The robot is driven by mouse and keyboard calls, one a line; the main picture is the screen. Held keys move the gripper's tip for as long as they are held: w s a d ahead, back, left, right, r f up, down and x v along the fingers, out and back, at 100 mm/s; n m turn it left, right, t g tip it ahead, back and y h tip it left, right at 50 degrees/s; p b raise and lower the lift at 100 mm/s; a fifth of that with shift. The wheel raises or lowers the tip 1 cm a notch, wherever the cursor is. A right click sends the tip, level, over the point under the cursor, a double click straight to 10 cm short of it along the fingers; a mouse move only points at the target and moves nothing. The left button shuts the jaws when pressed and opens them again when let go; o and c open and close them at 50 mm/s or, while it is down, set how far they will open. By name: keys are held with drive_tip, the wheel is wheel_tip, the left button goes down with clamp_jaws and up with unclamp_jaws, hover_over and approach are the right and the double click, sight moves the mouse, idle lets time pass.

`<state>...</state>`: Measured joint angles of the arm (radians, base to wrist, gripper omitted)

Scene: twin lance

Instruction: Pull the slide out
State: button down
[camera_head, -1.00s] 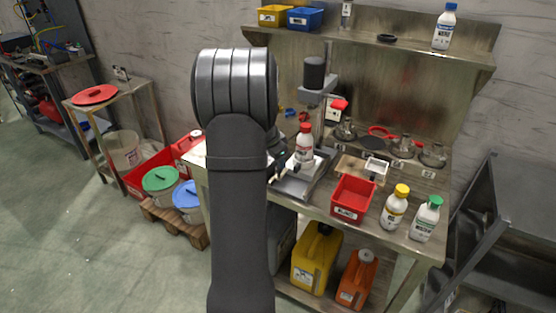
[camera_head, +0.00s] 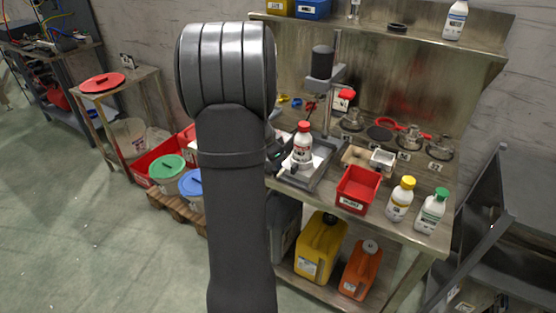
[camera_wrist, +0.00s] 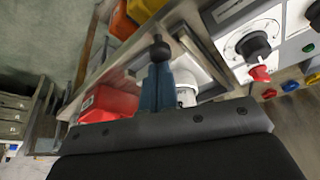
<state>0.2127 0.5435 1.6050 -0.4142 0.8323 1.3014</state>
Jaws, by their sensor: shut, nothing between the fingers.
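A grey metal tray (camera_head: 318,172) lies at the front of the bench under a column stand with a dark cylinder on top (camera_head: 323,62); I take it for the slide. A white bottle with a red cap (camera_head: 303,149) stands upright at the tray. In the wrist view a round black knob (camera_wrist: 160,50) shows just beyond the tips of my shut gripper (camera_wrist: 158,72). No grip on the knob shows, and I cannot tell whether they touch. In the head view my arm hides most of the gripper. A white bottle part (camera_wrist: 186,92) is beside the fingers.
A red bin (camera_head: 358,189), a yellow-capped bottle (camera_head: 400,200) and a green-capped bottle (camera_head: 431,212) stand right of the tray. Yellow (camera_head: 319,248) and orange (camera_head: 361,272) jugs are below the bench. A control box (camera_wrist: 250,40) with a dial shows at upper right in the wrist view.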

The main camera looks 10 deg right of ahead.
drive_tip(key=shift+s+a+f, duration=0.15)
drive_tip(key=shift+s+f, duration=0.3)
drive_tip(key=shift+f, duration=0.35)
drive_tip(key=w+v, duration=0.1)
drive_tip(key=v, duration=1)
drive_tip(key=shift+d+r, duration=0.35)
drive_tip(key=shift+r, duration=0.05)
drive_tip(key=shift+w, duration=0.15)
drive_tip(key=x, duration=0.9)
drive_tip(key=shift+s+a+f, duration=0.1)
drive_tip(key=shift+s+f, duration=0.2)
drive_tip(key=shift+f, duration=0.1)
